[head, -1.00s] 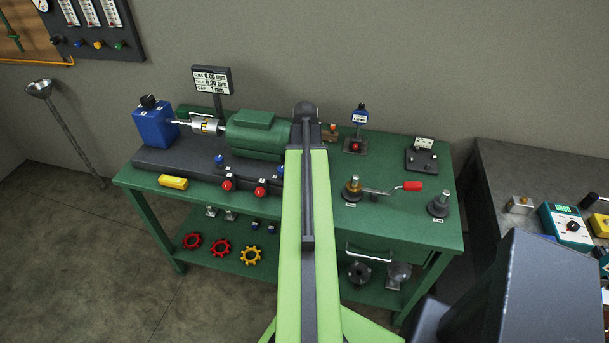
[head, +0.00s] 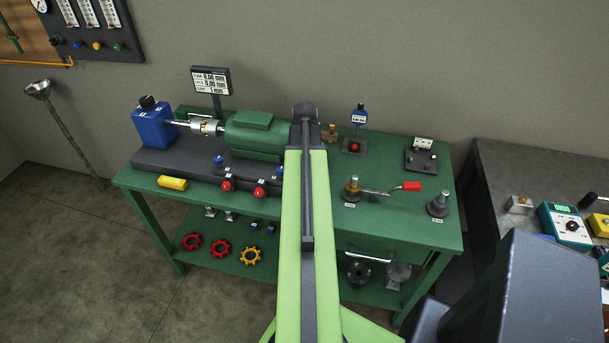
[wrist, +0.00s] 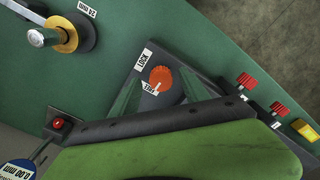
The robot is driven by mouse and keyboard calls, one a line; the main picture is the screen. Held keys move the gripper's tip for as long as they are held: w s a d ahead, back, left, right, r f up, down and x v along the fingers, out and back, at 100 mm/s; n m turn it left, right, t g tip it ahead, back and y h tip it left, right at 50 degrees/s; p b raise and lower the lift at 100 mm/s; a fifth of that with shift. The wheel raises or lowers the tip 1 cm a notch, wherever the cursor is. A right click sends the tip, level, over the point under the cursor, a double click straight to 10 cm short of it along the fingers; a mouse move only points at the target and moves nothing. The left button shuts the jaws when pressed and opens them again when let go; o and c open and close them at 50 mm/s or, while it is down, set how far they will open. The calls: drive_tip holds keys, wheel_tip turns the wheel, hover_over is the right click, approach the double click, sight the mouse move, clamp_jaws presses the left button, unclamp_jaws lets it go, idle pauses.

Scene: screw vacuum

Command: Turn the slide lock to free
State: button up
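The slide lock (wrist: 161,80) is a round orange-red knob on a dark plate in the wrist view. Its white mark points down-left, towards the FREE label (wrist: 150,88). The LOCK label (wrist: 143,60) lies above that. My gripper (wrist: 160,74) reaches in from below, with one slim green finger on each side of the knob. Gaps show between the fingers and the knob, so it looks open; contact is not visible. In the head view my own arm hides the knob and the gripper.
A brass-topped post (head: 352,185) with a red-handled lever (head: 411,187) stands right of my arm. A red button (head: 355,147) sits behind. The green bench (head: 400,225) has bare space at front right.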

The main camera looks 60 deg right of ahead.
wheel_tip(320, 180, up, 18)
drive_tip(key=p, duration=1.7)
drive_tip(key=shift+f, duration=0.25)
